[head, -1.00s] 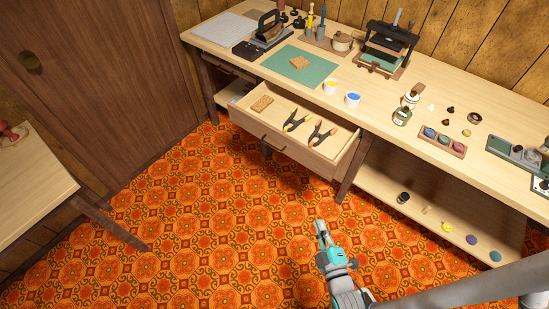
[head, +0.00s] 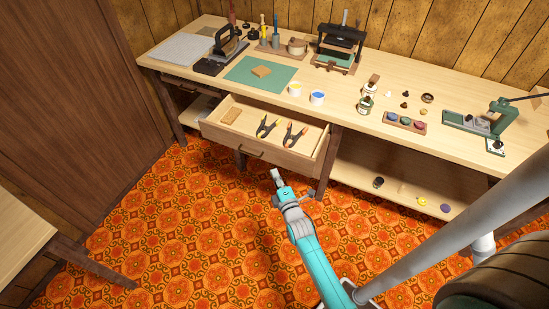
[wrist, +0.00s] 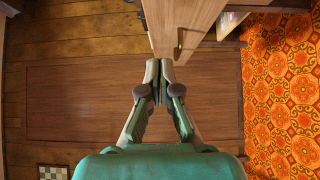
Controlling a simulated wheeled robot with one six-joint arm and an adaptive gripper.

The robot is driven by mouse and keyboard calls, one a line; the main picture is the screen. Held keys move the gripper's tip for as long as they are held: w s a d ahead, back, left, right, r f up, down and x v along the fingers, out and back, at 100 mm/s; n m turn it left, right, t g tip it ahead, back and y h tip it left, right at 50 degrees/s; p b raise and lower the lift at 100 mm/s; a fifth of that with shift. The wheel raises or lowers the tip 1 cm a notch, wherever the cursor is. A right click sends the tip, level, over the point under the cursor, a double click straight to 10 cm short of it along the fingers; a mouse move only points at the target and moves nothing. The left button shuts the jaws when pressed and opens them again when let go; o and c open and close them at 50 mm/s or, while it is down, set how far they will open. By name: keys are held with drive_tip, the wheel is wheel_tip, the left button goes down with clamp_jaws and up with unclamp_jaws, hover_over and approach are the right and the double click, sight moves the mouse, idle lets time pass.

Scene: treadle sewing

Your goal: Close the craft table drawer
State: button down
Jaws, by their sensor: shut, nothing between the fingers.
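The craft table drawer (head: 307,163) is pulled out from under the left part of the craft table (head: 355,122). A dark handle (head: 247,150) is on its front. Two black clamps with orange tips (head: 267,127) and a tan block (head: 231,115) lie inside. My gripper (head: 275,174) is shut and empty, in front of the drawer and right of the handle. The wrist view shows the fingers (wrist: 159,72) together, close to the wooden drawer (wrist: 188,22) and its handle (wrist: 179,43). I cannot tell whether they touch it.
Paint cups (head: 317,97), a green mat (head: 262,75) and a press (head: 337,50) stand on the tabletop. Table legs flank the drawer. Another table (head: 22,235) stands at the left. The patterned floor (head: 190,220) before the drawer is clear.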

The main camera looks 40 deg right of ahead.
sight(273, 150)
drive_tip(key=shift+w+d, duration=2.95)
drive_tip(key=shift+d, duration=0.1)
